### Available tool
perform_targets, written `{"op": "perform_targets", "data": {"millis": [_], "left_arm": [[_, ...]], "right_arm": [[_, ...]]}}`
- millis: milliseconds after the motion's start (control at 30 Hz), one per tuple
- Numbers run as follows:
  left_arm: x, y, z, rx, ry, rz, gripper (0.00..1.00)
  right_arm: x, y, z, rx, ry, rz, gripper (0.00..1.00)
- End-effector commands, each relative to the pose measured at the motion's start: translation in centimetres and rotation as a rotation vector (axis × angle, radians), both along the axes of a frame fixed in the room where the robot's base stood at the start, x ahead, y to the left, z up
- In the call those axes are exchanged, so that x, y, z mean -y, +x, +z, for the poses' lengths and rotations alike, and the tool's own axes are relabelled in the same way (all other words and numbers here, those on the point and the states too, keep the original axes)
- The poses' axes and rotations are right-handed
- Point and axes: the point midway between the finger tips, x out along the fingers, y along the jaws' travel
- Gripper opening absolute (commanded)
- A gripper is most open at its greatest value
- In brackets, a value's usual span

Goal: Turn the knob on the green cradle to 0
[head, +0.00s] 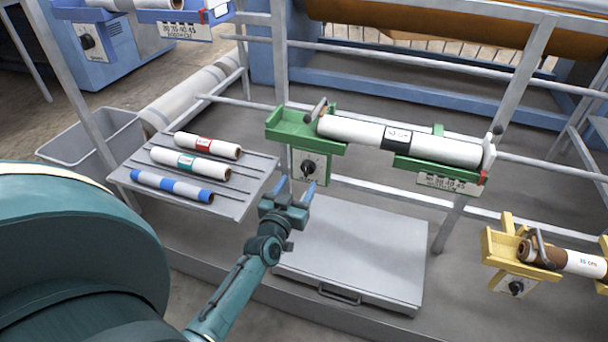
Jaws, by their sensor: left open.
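The green cradle (287,128) hangs on the grey rack in the middle and holds a white roll (351,131) with a dark label. Below the cradle's left part is a pale dial plate with a dark knob (308,168). The knob's setting is too small to read. My left gripper (297,186) is open and empty, its blue fingertips just below the knob in the picture. I cannot tell whether they touch the plate. My right gripper is out of view.
A grey slatted shelf (232,204) with three short rolls is left of the gripper. A light grey box (352,255) with a handle lies below. A yellow cradle (502,247) is at right, and a grey bin (92,137) at left. Rack bars surround the green cradle.

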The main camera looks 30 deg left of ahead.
Motion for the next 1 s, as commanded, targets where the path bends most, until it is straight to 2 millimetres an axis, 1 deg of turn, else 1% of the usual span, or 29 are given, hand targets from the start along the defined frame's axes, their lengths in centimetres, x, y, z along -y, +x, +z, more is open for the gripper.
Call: {"op": "perform_targets", "data": {"millis": [33, 100, 200, 300, 433, 700, 767, 1000], "left_arm": [[-0.3, 1.2, 0.0, 0.002, 0.0, 0.0, 0.58], [-0.6, 2.4, -0.1, 0.001, 0.002, 0.0, 0.58], [-1.0, 3.8, -0.1, 0.001, 0.001, 0.0, 0.58], [-1.2, 4.8, -0.1, 0.0, 0.001, 0.0, 0.58], [-1.3, 5.5, -0.1, -0.001, 0.001, 0.0, 0.58], [-1.3, 5.5, 0.0, -0.001, 0.001, 0.0, 0.58], [-1.3, 5.5, 0.0, -0.001, 0.001, 0.0, 0.54], [-1.3, 5.5, 0.0, -0.001, 0.001, 0.0, 0.34]], "right_arm": [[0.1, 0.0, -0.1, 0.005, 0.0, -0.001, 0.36], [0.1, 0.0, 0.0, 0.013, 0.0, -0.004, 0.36], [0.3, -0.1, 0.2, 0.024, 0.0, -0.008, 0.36], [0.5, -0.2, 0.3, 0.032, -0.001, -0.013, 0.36], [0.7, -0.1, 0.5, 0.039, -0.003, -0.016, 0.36], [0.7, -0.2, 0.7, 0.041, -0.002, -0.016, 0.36], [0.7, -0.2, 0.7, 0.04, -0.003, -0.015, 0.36], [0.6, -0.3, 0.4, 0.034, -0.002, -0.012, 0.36]]}}
